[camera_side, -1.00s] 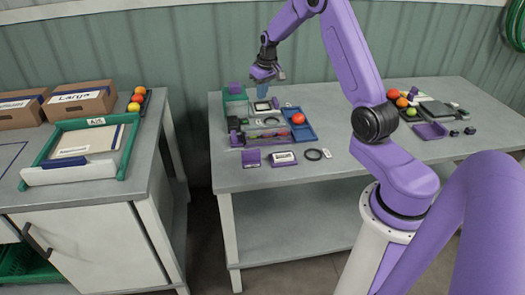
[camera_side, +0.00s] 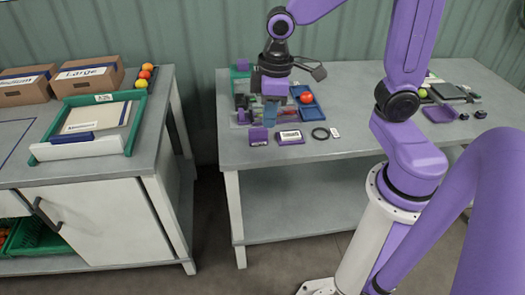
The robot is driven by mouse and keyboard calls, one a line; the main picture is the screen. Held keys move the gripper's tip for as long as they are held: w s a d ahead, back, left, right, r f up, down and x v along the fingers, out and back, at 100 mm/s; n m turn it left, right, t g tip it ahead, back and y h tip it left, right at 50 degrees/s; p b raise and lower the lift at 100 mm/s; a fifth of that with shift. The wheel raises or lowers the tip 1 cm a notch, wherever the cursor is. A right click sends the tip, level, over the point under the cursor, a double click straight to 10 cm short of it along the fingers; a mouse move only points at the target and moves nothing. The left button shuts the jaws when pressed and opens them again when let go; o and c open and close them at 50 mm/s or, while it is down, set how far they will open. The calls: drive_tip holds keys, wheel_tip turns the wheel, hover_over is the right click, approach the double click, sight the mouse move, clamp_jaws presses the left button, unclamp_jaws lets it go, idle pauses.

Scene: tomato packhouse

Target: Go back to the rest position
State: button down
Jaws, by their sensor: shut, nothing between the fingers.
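My gripper (camera_side: 269,118) hangs over the left part of the grey workbench (camera_side: 340,146), pointing down. Its dark wrist and purple body stand above bluish fingers, which are shut with nothing seen between them. It hides part of the cluster of small trays and tools behind it. A red tomato (camera_side: 306,98) lies in the blue tray (camera_side: 311,112) just right of the gripper. My purple arm reaches in from the right.
Purple holders (camera_side: 258,136), a labelled purple block (camera_side: 290,137) and a black ring (camera_side: 320,133) lie near the front edge. A purple tray (camera_side: 440,115) and a dark scale-like device are at right. A cabinet with a green-framed tray (camera_side: 140,120) and cartons (camera_side: 87,82) stands left.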

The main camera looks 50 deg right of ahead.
drive_tip(key=s+d+n, duration=0.1)
drive_tip(key=s+n, duration=0.3)
drive_tip(key=s, duration=1.1)
drive_tip(key=shift+n, duration=0.4)
drive_tip(key=shift+d, duration=0.1)
